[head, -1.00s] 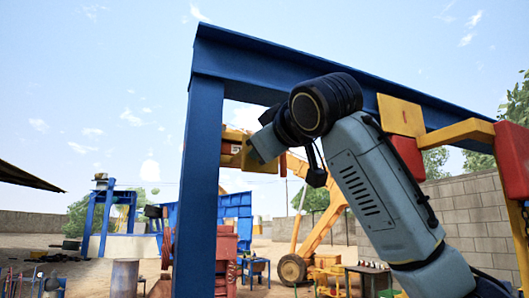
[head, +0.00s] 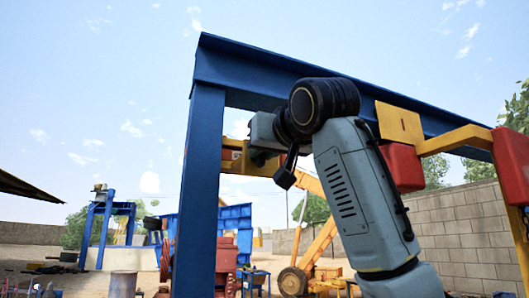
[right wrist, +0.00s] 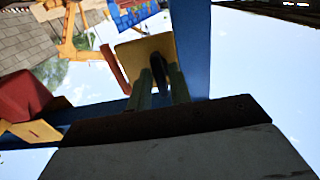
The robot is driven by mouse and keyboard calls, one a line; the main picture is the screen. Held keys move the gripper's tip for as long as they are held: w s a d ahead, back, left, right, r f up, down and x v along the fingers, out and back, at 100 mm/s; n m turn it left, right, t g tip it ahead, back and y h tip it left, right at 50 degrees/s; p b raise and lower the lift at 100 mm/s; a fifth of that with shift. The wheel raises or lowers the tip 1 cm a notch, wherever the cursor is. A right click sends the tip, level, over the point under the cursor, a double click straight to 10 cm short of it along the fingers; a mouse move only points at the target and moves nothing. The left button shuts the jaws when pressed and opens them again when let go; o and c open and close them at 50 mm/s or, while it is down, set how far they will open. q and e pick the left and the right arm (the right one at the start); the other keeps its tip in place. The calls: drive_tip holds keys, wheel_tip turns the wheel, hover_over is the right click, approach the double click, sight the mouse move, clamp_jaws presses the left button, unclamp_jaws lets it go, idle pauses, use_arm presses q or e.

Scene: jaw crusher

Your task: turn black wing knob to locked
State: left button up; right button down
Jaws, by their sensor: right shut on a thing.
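The black wing knob (right wrist: 158,72) shows in the right wrist view, in front of a yellow plate (right wrist: 132,54). The two fingers of my right gripper (right wrist: 160,82) are on either side of it and shut on it. In the head view my right gripper (head: 264,134) is at the blue post, by a yellow part (head: 237,157). The fingertips and knob cannot be made out there. The knob's exact angle and any lock marking are not readable. My left gripper is not in view.
A blue frame has an upright post (head: 200,190) and a long top beam (head: 240,72) just above my right arm. Red blocks (head: 401,168) and a yellow bar (head: 455,137) are at the right. Open yard and machines lie behind.

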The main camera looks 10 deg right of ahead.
idle(0.4)
drive_tip(key=c, duration=1.5)
unclamp_jaws()
drive_tip(key=shift+s, duration=0.15)
drive_tip(key=s+d+b, duration=0.1)
drive_tip(key=s, duration=0.3)
drive_tip(key=s+b, duration=0.2)
drive_tip(key=s, duration=0.2)
drive_tip(key=s+d+b, duration=0.1)
drive_tip(key=s+b, duration=0.1)
drive_tip(key=s, duration=0.3)
drive_tip(key=shift+d, duration=0.3)
